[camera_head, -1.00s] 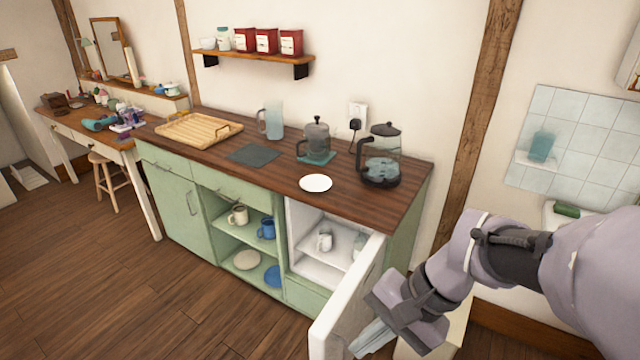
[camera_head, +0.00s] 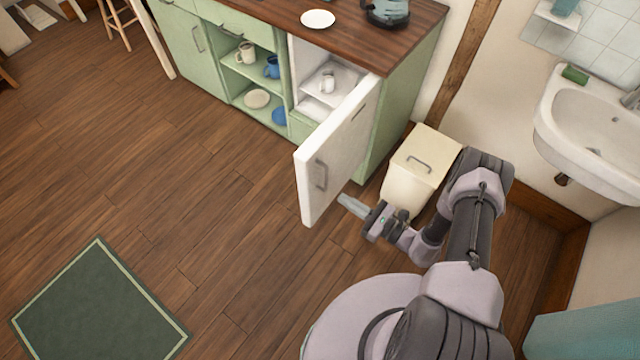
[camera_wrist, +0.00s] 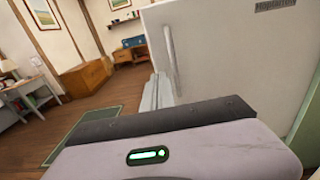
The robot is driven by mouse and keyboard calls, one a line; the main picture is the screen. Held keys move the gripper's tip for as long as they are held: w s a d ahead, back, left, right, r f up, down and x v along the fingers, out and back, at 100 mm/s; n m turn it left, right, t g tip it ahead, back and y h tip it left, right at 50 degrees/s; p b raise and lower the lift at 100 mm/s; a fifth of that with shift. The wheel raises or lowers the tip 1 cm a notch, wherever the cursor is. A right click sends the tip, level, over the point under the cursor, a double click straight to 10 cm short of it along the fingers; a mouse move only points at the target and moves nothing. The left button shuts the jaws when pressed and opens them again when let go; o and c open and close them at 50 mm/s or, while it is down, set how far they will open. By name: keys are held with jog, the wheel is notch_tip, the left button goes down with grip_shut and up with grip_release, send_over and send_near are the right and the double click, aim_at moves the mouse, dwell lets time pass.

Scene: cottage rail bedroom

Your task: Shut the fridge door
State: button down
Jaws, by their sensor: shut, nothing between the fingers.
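The white fridge door (camera_head: 338,158) stands wide open, swung out from the right end of the green counter. Its grey handle (camera_head: 320,175) is on the outer face, which is turned toward my arm. The small fridge's inside (camera_head: 322,85) shows shelves with a cup. My gripper (camera_head: 345,201) is shut and empty, low beside the outer face near the door's free edge. In the wrist view the door (camera_wrist: 225,60) and its upright handle (camera_wrist: 169,49) are close, right by the fingers (camera_wrist: 158,92). I cannot tell whether the fingers touch the door.
A cream bin (camera_head: 420,170) with a handled lid stands right of the counter, close behind my arm. A white sink (camera_head: 590,130) is on the right wall. A green rug (camera_head: 100,305) lies at the lower left. The wooden floor left of the door is clear.

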aim_at(311, 179)
jog(key=b+x, duration=0.2)
jog(key=x, duration=0.8)
jog(key=shift+a, duration=0.1)
jog(key=shift+a, duration=0.15)
